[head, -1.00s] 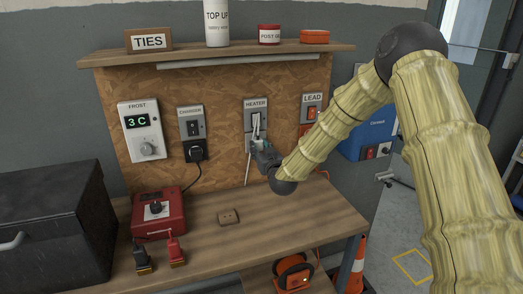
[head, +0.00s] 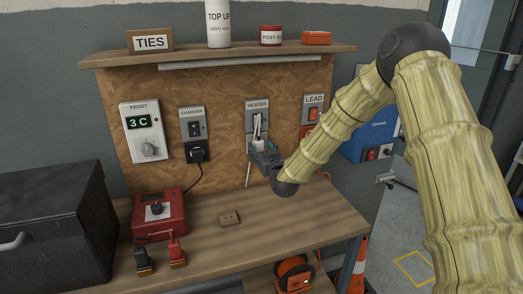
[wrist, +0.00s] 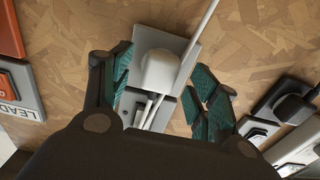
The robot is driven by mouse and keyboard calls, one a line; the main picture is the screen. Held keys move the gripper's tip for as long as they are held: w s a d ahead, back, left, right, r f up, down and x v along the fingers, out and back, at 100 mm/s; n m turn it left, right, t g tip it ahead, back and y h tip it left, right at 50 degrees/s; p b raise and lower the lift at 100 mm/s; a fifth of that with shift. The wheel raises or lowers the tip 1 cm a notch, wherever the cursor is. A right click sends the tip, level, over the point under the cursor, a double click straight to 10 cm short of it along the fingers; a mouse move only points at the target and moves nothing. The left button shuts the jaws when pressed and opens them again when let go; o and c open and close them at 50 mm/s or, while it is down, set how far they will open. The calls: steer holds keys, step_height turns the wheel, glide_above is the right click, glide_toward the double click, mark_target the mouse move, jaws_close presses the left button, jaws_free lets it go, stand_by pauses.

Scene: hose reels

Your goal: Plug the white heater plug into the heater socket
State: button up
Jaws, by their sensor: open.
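The heater socket plate (head: 257,110) is on the chipboard panel under the HEATER label, and it also shows in the wrist view (wrist: 188,50). The white heater plug (wrist: 158,70) is in front of this plate, with its white cable (wrist: 205,20) hanging down the panel. Narrow white pieces (wrist: 148,108) show beside the plug. My gripper (wrist: 162,82) is open, its teal-padded fingers on either side of the plug with gaps visible. I cannot tell whether the plug is fully seated.
The bench middle is mostly clear.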

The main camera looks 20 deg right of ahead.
steer(key=s, duration=1.1)
steer(key=shift+d, duration=0.2)
steer(key=shift+s+d, duration=0.1)
steer(key=shift+s, duration=0.05)
